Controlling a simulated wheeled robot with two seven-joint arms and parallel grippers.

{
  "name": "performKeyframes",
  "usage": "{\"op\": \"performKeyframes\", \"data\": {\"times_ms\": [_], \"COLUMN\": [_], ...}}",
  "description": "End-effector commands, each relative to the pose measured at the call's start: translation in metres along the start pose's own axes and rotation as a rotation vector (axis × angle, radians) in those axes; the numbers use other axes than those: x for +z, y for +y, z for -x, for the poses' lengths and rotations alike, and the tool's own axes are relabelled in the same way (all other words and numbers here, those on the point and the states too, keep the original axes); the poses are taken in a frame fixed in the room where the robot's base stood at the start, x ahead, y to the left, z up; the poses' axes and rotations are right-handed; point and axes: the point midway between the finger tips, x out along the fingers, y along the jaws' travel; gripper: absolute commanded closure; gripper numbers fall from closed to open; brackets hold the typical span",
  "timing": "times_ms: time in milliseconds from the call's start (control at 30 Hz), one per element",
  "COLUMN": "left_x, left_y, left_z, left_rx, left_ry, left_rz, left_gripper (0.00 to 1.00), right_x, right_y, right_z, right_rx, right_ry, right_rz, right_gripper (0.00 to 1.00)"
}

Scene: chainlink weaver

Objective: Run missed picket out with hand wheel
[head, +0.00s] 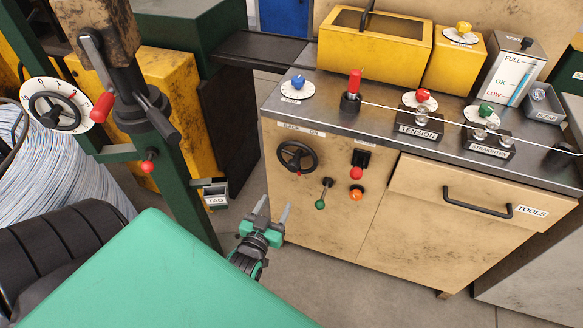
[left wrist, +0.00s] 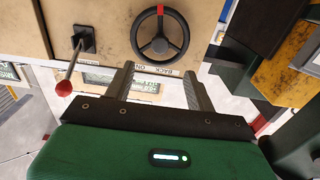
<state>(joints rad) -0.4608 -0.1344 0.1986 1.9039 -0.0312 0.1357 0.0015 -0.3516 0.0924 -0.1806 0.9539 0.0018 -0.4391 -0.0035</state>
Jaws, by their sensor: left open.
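The black hand wheel (head: 297,157) is on the tan cabinet front, under a label reading BACK and ON. It has a red mark at its lower rim. In the left wrist view, which shows the cabinet upside down, the wheel (left wrist: 159,35) is just beyond the fingertips. My left gripper (head: 274,208) is open and empty, below and left of the wheel and apart from it in the head view. Its two fingers (left wrist: 160,76) point toward the panel in the wrist view. I cannot make out a missed picket. My right gripper is not in view.
A wire runs over the bench top past the TENSION block (head: 418,120). A drawer handle (head: 478,207) sticks out. Grey floor lies below.

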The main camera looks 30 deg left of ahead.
Motion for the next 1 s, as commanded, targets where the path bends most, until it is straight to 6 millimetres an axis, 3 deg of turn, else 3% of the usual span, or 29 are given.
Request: {"op": "performKeyframes", "data": {"times_ms": [167,700,1000], "left_x": [-0.006,-0.007,-0.006], "left_y": [-0.002,-0.002,-0.002], "left_z": [-0.010,-0.100,-0.133], "left_rx": [-0.004,-0.003,-0.003], "left_ry": [0.013,0.011,0.009], "left_rz": [-0.001,0.000,-0.001], "left_gripper": [0.44,0.44,0.44], "right_x": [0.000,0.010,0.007], "right_y": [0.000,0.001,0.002], "right_z": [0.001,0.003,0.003], "right_rx": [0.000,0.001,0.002], "right_ry": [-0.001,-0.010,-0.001], "right_rz": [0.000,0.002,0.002], "right_gripper": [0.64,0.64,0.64]}}
